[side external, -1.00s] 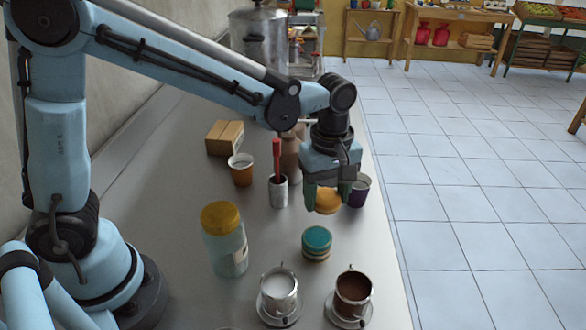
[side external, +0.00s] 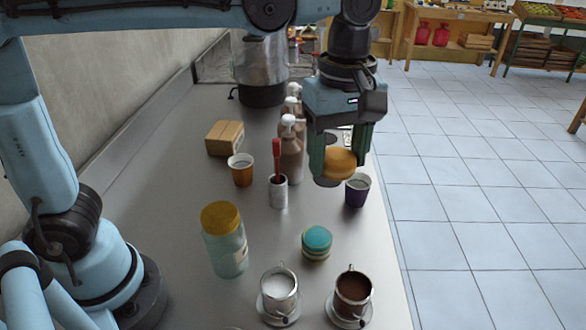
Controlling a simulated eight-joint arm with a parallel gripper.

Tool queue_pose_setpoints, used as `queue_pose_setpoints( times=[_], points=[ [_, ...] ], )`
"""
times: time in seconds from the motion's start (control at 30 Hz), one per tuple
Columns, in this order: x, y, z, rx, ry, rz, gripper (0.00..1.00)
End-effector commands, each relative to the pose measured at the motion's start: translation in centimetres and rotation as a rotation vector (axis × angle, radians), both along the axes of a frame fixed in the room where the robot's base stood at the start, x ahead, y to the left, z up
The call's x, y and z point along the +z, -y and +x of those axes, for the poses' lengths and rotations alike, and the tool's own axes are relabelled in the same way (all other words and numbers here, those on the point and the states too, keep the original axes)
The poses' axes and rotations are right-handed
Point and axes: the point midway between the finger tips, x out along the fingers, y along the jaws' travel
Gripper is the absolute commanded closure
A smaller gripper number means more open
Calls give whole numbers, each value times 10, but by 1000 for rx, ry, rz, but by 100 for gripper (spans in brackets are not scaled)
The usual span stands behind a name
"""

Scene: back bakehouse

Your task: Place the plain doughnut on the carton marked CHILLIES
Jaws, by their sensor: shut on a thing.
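My gripper (side external: 342,168) is shut on a golden-brown round thing, the plain doughnut (side external: 341,162). It holds the doughnut between its green fingers, above the far right part of the steel counter. A small brown cardboard carton (side external: 225,138) sits on the counter to the left of my gripper, near the wall side. No marking on it can be read from here, so I cannot tell if it says CHILLIES.
Between gripper and carton stand pump bottles (side external: 291,155), a metal cup with a red-handled tool (side external: 278,190) and an orange cup (side external: 241,170). A purple cup (side external: 357,192) is close by the doughnut. A yellow-lidded jar (side external: 225,243), teal-topped round thing (side external: 317,242) and two mugs stand nearer.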

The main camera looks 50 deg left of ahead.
Motion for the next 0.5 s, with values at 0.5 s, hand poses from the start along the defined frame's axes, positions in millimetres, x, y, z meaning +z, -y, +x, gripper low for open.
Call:
queue_pose_setpoints(
  times=[0.5],
  points=[
    [15,-91,56,481,1,1,58]
  ],
)
